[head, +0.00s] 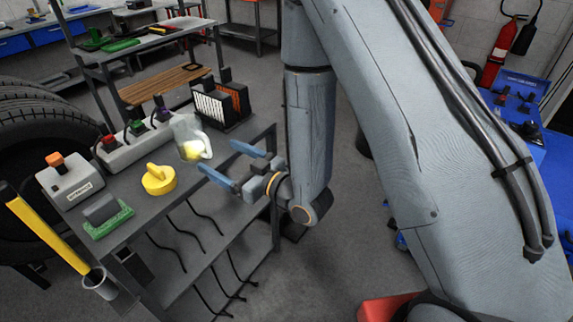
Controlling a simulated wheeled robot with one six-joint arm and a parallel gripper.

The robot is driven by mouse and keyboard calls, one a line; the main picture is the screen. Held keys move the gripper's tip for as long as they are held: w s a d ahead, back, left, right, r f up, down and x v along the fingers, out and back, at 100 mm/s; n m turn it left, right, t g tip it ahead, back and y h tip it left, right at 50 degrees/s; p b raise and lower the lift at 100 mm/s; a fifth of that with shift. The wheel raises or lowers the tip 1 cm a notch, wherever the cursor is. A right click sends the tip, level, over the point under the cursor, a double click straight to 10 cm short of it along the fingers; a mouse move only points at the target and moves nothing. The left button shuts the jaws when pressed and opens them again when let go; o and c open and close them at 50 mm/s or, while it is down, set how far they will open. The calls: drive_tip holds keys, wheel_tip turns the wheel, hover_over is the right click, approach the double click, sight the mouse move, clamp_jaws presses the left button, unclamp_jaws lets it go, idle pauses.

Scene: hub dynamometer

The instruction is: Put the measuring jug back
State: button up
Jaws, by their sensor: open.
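The measuring jug (188,138) is clear, with yellow showing in its lower part and a pale handle on its right side. It appears to stand on the grey bench (150,215), near the right edge. It looks slanted in this view, and I cannot tell whether it is really tilted. My gripper (217,156) is open, with its two blue fingers spread and pointing left toward the jug. The fingertips are just right of the handle, and nothing shows between them. Whether a finger touches the handle cannot be told.
A yellow round-knobbed object (158,181) sits left of the jug. A power strip (135,140), a grey box with an orange knob (70,182) and a green-based block (108,217) share the bench. Black-framed filters (215,107) stand behind the jug. Tyres (30,130) are at left.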

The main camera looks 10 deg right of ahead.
drive_tip(key=shift+w, duration=0.1)
drive_tip(key=w+d+f+m+g+h, duration=0.2)
drive_tip(key=d+m+g+h, duration=0.25)
drive_tip(key=d+h, duration=1.1)
drive_tip(key=s+d+r+m+g+y, duration=0.1)
drive_tip(key=s+d+r+m+g, duration=0.1)
drive_tip(key=s+d, duration=0.4)
drive_tip(key=s+d+r+m+g, duration=0.2)
drive_tip(key=s+d+g, duration=0.3)
drive_tip(key=s, duration=0.8)
drive_tip(key=shift+d+r+m+y, duration=0.35)
drive_tip(key=shift+d+m, duration=0.4)
drive_tip(key=shift+d, duration=0.45)
drive_tip(key=shift+a, duration=0.1)
